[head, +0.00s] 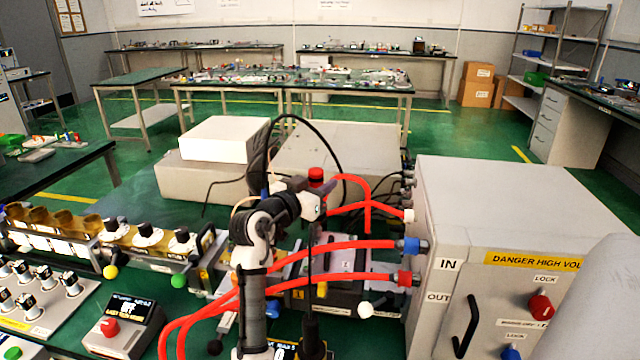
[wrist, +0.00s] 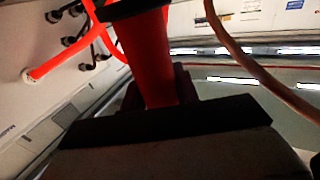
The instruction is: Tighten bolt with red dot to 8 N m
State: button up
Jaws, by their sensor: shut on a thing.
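My gripper (head: 314,200) is at the upper middle of the workbench, beside a red-topped object (head: 317,175). In the wrist view my gripper (wrist: 160,98) is shut on a red object (wrist: 145,50), which stands up between its dark jaws. I cannot tell whether this object is a wrench handle. Below my arm sits a grey metal unit (head: 345,298) with small labels and red hoses across it. No bolt with a red dot can be made out; my arm and the hoses hide part of the unit.
Red hoses (head: 350,245) run to the IN and OUT ports of a large grey cabinet (head: 510,215) at right. A display box with a red knob (head: 125,325) stands front left. Grey boxes (head: 340,150) stand behind my arm. A black cable (head: 330,140) loops overhead.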

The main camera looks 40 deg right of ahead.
jog(key=shift+r+p, duration=2.65)
jog(key=shift+r, duration=1.9)
